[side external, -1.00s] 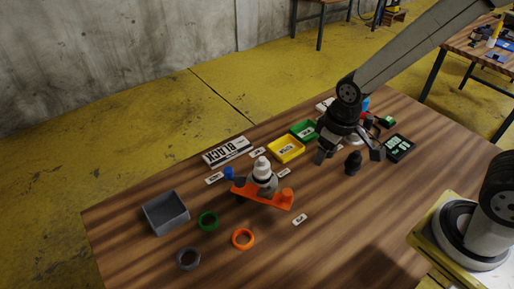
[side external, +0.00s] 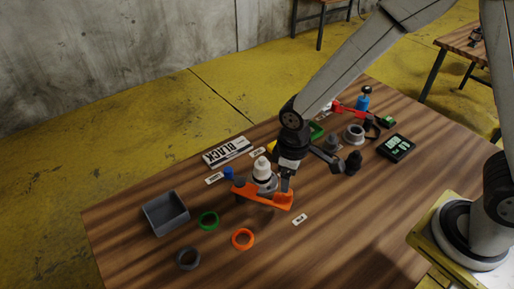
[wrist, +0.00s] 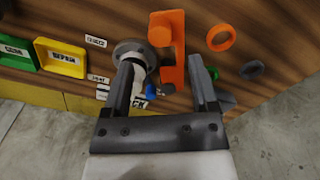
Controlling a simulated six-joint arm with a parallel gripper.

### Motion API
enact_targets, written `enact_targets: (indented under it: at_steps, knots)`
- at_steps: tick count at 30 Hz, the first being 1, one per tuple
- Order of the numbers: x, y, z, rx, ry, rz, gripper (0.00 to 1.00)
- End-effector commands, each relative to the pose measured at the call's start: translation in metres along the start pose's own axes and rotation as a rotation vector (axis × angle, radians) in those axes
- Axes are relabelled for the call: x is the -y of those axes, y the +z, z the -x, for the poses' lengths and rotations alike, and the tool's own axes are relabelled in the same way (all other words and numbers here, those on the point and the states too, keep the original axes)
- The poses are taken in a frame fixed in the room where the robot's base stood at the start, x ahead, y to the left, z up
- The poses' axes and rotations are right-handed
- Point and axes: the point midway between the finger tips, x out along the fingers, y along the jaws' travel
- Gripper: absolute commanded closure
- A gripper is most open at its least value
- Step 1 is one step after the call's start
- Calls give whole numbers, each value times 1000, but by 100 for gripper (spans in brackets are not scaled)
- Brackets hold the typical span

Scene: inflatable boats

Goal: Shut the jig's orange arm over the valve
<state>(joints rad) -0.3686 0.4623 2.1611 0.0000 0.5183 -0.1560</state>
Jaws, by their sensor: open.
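The jig's orange arm (side external: 258,195) lies beside the white-topped valve (side external: 262,166), not over it, with a raised round knob at its right end. In the wrist view the orange arm (wrist: 178,62) appears between my finger tips, with the valve's round grey seat (wrist: 128,50) to its left, partly behind the left finger. My gripper (side external: 310,174) is open and empty, just right of the jig; it also shows in the wrist view (wrist: 160,62). One finger is near the knob end in the side view. I cannot tell whether it touches.
A dark pear-shaped part (side external: 353,162) and a display unit (side external: 396,148) stand right.

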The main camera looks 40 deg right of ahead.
Motion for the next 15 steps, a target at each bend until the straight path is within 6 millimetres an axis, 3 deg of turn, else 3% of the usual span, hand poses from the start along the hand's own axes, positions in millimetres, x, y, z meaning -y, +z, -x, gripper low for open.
enact_targets:
  at_steps: [15]
  knots:
    - [0,0,-52,2,0,-1,24]
